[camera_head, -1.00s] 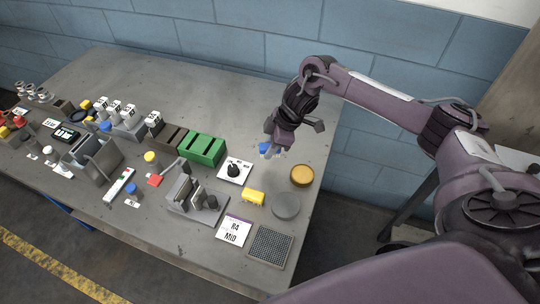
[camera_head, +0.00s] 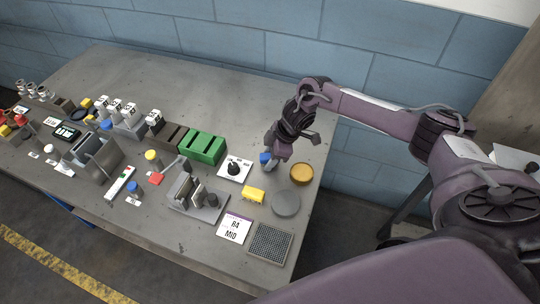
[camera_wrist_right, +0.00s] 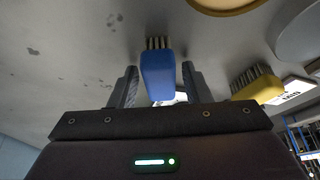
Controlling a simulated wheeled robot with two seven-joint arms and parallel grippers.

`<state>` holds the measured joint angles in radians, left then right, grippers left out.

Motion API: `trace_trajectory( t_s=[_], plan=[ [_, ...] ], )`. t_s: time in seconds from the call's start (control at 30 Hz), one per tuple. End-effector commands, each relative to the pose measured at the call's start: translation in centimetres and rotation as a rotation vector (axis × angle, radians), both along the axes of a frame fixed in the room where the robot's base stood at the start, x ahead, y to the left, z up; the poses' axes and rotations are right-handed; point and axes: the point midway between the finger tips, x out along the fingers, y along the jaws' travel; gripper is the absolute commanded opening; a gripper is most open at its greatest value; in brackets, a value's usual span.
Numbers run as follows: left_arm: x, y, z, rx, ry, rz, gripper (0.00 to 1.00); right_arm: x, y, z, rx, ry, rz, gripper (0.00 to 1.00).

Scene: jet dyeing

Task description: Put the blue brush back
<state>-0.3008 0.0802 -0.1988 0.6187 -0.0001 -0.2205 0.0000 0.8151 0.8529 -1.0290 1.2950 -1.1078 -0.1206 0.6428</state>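The blue brush (camera_head: 265,158) is at my right gripper (camera_head: 274,157), over the right part of the table. In the right wrist view the blue brush (camera_wrist_right: 158,76) is between the two fingers of my right gripper (camera_wrist_right: 160,85), its dark bristles pointing away from the palm toward the table. The fingers flank the handle closely; the contact itself is hard to see. Whether the bristles touch the table cannot be told. My left gripper is not in view.
A yellow brush (camera_head: 253,194) lies close by, with a round amber dish (camera_head: 301,174) and a grey disc (camera_head: 286,203) to its right. A white plate with a black knob (camera_head: 234,169) and a green box (camera_head: 203,146) stand left. The table behind is clear.

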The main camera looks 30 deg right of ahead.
Motion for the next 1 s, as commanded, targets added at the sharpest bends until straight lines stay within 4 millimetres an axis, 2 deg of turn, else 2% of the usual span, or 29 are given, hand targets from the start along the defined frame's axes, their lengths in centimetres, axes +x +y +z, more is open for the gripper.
trace_trajectory(
  t_s=[0.27, 0.43, 0.57, 0.8, 1.0],
  plan=[
    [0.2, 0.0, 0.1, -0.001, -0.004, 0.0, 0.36, 0.0, 0.0, 0.1, 0.0, 0.0, 0.0, 0.49],
    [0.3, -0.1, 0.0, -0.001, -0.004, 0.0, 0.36, 0.0, -0.2, 1.0, 0.001, -0.003, 0.001, 0.49],
    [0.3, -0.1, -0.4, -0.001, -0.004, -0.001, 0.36, -0.4, -1.1, 3.0, -0.001, -0.004, 0.0, 0.49],
    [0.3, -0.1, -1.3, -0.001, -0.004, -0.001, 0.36, -1.3, -2.9, 7.9, -0.001, -0.004, 0.0, 0.49],
    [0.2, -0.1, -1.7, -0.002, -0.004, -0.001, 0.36, -1.8, -3.8, 10.6, 0.001, -0.003, 0.0, 0.49]
  ],
)
